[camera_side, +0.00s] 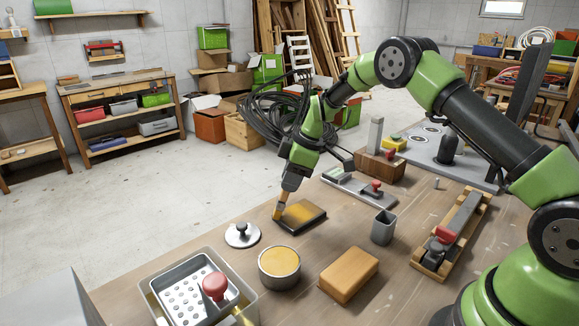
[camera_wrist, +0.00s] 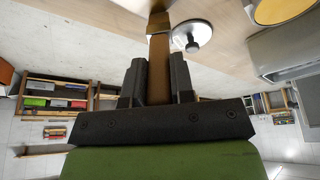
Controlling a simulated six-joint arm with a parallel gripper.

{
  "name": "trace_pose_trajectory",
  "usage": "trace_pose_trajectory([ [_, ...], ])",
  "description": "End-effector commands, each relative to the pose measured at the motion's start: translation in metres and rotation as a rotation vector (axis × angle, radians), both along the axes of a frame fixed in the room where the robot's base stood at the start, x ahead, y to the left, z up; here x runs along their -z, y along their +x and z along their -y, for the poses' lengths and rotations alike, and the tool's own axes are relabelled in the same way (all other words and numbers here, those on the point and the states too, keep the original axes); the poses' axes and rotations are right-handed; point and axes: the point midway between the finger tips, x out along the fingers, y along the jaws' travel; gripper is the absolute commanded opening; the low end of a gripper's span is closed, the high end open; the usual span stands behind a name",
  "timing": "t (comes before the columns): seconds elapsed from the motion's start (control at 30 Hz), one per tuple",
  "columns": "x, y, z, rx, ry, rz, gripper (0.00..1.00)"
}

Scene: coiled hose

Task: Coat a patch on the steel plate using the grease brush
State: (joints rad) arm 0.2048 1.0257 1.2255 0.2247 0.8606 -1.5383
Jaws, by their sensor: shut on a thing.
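My gripper (camera_wrist: 157,72) is shut on the wooden handle of the grease brush (camera_wrist: 158,52), which points away from the jaws in the wrist view. In the side view the brush (camera_side: 279,211) hangs tilted, its tip down at the left edge of the dark steel plate (camera_side: 308,229). I cannot tell whether the tip touches the plate. A yellow-brown coat of grease shows on the plate's top. The round tin of yellow grease (camera_side: 279,264) stands in front of the plate. The plate's top does not show clearly in the wrist view.
A round metal disc with a black knob (camera_side: 242,234) sits left of the plate. A grey tray with a red knob (camera_side: 215,288), an orange block (camera_side: 349,275) and a small grey cup (camera_side: 383,228) stand nearby. Behind are a clamp (camera_side: 375,187) and a wooden block (camera_side: 380,165).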

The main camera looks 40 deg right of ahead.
Motion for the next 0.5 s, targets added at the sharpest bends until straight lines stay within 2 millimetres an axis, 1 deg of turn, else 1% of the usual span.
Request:
trace_pose_trajectory([
  [0.1,0.0,-0.012,0.0,0.0,0.0,-0.003,0.0],
  [0.5,0.0,-0.049,-0.002,0.001,0.0,-0.003,0.0],
])
